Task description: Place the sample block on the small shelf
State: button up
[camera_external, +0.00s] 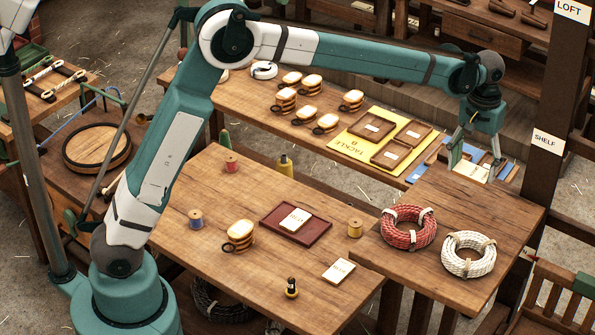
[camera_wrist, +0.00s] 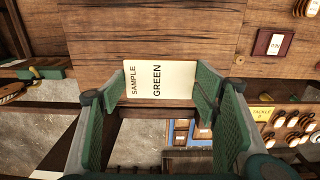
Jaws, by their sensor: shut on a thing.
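The sample block is a pale block whose face reads "SAMPLE GREEN" in the wrist view (camera_wrist: 146,80); it also shows in the external view (camera_external: 471,172). My gripper (camera_external: 474,163) is shut on it, with the green fingers on its two sides. Block and gripper are at the far edge of a small wooden top at the right (camera_external: 462,212), beside a post with a "SHELF" sign (camera_external: 547,142). I cannot tell whether the block touches this wood. The block's underside is hidden.
A red rope coil (camera_external: 408,228) and a white rope coil (camera_external: 469,255) occupy the near part of the small top. The main table carries a maroon tray (camera_external: 270,222) and spools. A yellow "TACKLE" mat (camera_external: 345,147) with trays lies behind. Bare wood shows between coils and gripper.

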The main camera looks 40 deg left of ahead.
send_over(466, 205)
jog(key=shift+w+f, duration=0.1)
jog(key=shift+f, duration=2.8)
jog(key=shift+p, duration=0.3)
jog(key=shift+f, duration=2.05)
jog(key=shift+f, duration=0.15)
jog(key=o, duration=0.9)
notch_tip(466, 205, up, 12)
jog(key=shift+r, duration=0.15)
